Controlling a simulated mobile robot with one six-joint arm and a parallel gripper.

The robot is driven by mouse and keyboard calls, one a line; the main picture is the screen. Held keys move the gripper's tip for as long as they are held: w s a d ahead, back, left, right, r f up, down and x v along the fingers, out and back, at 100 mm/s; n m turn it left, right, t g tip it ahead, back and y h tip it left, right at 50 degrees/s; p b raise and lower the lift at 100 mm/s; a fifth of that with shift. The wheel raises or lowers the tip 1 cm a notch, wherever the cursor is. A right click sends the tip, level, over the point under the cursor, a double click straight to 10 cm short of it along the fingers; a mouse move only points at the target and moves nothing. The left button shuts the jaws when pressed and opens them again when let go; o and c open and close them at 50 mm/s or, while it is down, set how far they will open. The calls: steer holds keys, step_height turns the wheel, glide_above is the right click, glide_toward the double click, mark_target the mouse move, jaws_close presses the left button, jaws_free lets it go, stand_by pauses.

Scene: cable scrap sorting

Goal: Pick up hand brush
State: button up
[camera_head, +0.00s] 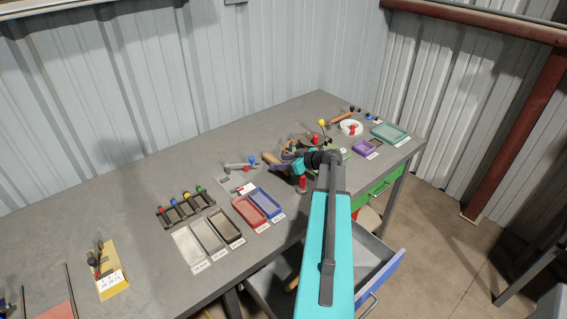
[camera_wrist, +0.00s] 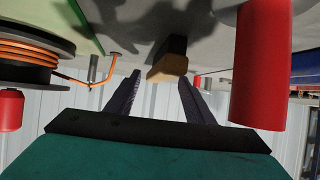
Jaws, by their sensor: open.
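A tan wooden block (camera_wrist: 168,67), which looks like the end of the hand brush, shows in the wrist view just beyond my fingertips, between their lines. In the head view a tan wooden piece (camera_head: 271,158) lies on the bench just left of my gripper (camera_head: 298,162); it looks like the same brush. In the wrist view my gripper (camera_wrist: 159,80) is open, with nothing between its two dark fingers. The block appears apart from the fingers.
A red cylinder (camera_wrist: 258,65) stands close to the right finger in the wrist view. A spool of orange cable (camera_wrist: 35,52) is at left. Trays, including a red one (camera_head: 249,212), line the bench's front. A drawer (camera_head: 375,272) hangs open below my arm.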

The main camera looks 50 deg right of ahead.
steer(key=shift+w+f, duration=0.3)
steer(key=shift+w, duration=0.2)
jaws_close()
